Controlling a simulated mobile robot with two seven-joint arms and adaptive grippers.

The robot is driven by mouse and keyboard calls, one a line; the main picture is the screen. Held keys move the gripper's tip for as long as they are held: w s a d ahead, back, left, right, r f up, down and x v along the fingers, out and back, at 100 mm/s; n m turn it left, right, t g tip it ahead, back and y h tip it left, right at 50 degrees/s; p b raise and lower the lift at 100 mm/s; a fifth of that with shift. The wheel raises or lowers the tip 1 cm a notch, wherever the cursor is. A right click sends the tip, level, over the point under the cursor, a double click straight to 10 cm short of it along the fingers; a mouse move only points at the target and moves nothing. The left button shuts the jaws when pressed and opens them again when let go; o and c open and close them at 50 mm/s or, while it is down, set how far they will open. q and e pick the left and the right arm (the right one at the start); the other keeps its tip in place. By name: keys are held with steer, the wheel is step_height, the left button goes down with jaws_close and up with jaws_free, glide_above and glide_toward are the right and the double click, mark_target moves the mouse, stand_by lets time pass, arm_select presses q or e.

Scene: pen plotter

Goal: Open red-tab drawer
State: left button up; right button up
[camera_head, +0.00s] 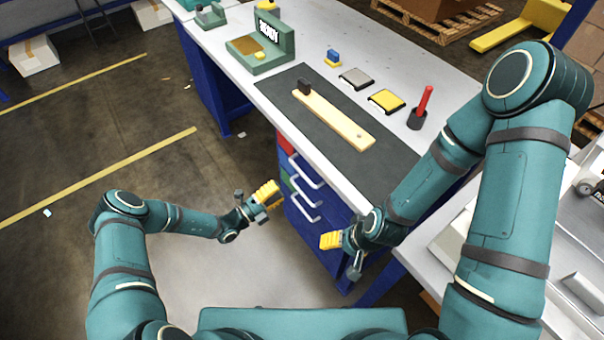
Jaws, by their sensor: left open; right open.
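The blue drawer unit stands under the front edge of the workbench, with several pale bar handles on its front. The red-tab drawer (285,143) is the top one; its red tab shows at its left end, and its handle (308,178) is at its front. The drawers look shut. My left gripper (268,194), with yellow fingers, is open and empty, left of the drawer fronts and apart from the handles. My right gripper (331,241) is open and empty, in front of the unit's lower right part, below the handles.
The workbench (270,90) carries a dark mat (345,165) with a wooden bar (335,120), a green machine (262,52), yellow and grey pads (386,100) and a red pen in a dark holder (422,105).

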mark_target(302, 172)
arm_select(q)
steer(key=x, duration=1)
steer(key=shift+b, duration=0.4)
jaws_close()
